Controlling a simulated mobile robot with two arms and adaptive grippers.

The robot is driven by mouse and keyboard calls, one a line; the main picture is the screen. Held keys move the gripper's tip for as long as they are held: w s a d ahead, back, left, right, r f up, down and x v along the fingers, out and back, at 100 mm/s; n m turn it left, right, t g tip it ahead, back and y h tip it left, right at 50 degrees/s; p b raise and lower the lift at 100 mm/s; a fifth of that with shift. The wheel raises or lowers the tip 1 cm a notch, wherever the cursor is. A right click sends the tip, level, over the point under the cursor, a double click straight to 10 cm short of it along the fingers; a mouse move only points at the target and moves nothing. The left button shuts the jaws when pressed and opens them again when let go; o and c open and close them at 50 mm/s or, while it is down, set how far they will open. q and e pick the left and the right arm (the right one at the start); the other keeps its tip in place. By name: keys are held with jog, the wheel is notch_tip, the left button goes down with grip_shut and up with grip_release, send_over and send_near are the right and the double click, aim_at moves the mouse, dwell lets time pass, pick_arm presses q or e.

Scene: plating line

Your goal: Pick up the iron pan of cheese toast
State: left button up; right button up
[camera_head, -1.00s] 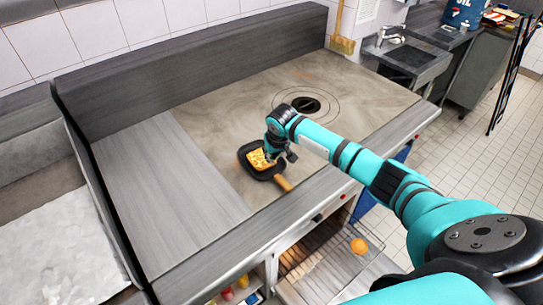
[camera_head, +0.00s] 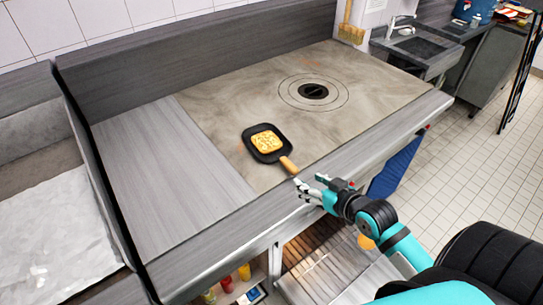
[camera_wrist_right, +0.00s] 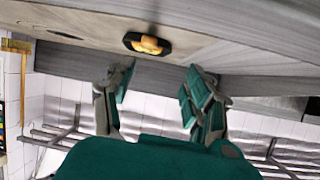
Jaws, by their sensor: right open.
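The iron pan of cheese toast (camera_head: 247,141) lies flat on the stove top, a dark square pan with golden toast in it. Its wooden handle (camera_head: 288,165) points toward the front edge. My right gripper (camera_head: 308,186) is open and empty just in front of the stove's front edge, close to the handle's end but apart from it. In the right wrist view, the open fingers (camera_wrist_right: 155,88) show with the pan (camera_wrist_right: 131,37) beyond them. My left gripper is not in view.
The stove top (camera_head: 220,105) is clear around the pan, with a round burner plate (camera_head: 313,92) behind it to the right. A metal counter (camera_head: 160,180) lies to the left. Below the front edge is an open shelf with bottles (camera_head: 244,272).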

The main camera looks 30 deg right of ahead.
jog(key=s+d+r, duration=0.1)
jog(key=s+d, duration=0.1)
jog(key=p, duration=0.2)
send_near(289, 163)
jog(key=shift+t+h, duration=0.3)
jog(key=shift+h, duration=0.1)
jog(key=x, duration=0.4)
jog(key=shift+a, duration=0.4)
jog(key=p+x, duration=0.1)
jog(key=x, duration=0.5)
jog(key=shift+s+f+p, duration=0.1)
jog(key=shift+f+p, duration=0.1)
jog(key=shift+p, duration=0.15)
jog(key=shift+w+f, duration=0.2)
jog(key=shift+w, duration=0.1)
jog(key=shift+s, duration=0.1)
jog(key=shift+c, duration=1.3)
grip_shut()
jog(key=shift+r, duration=0.25)
